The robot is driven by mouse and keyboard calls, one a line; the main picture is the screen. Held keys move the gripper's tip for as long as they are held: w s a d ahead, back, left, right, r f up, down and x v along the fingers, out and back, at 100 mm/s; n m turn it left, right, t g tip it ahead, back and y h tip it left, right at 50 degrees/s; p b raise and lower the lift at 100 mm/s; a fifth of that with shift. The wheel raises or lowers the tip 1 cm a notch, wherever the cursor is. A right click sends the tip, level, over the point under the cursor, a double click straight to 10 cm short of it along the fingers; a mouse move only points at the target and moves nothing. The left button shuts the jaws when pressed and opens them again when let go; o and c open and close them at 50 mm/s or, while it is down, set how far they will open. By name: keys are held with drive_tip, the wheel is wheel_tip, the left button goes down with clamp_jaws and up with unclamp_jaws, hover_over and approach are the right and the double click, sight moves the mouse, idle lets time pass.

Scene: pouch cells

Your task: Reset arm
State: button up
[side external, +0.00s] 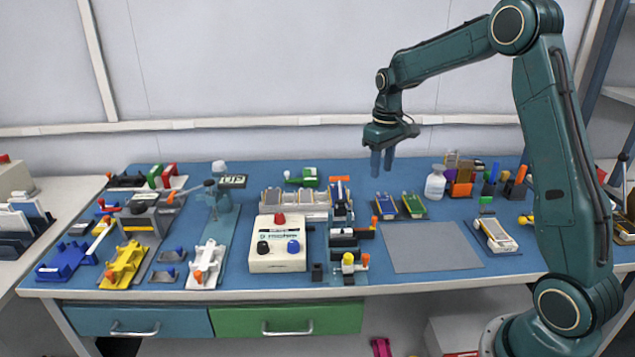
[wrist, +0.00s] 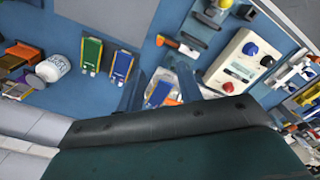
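My gripper (side external: 382,168) hangs in the air above the back part of the blue table, with its fingers pointing down. In the wrist view my gripper (wrist: 160,73) shows its two fingers apart, with nothing held between them. A blue cell (wrist: 159,93) in a pale tray shows in the gap, down on the table. The wrist view shows a green holder (wrist: 91,54) and a blue one (wrist: 121,66) side by side.
A grey mat (side external: 432,248) lies bare at the table's right. A white control box (side external: 277,246) with knobs stands mid-table. A white jar (side external: 435,185) and several small bins stand at the back right. Coloured fixtures crowd the left side, including a yellow one (side external: 124,265).

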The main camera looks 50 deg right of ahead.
drive_tip(key=s+a+r+t, duration=0.3)
drive_tip(key=s+a+r, duration=0.8)
drive_tip(key=a, duration=0.1)
drive_tip(key=s+a+t, duration=0.1)
drive_tip(key=s+a, duration=0.2)
drive_tip(key=s, duration=0.4)
drive_tip(key=s+a+n+t, duration=0.1)
drive_tip(key=s+a, duration=0.3)
drive_tip(key=s, duration=0.3)
drive_tip(key=shift+s+a+f, duration=0.25)
drive_tip(key=shift+s+f, duration=0.05)
drive_tip(key=shift+f, duration=0.05)
drive_tip(key=shift+o, duration=0.4)
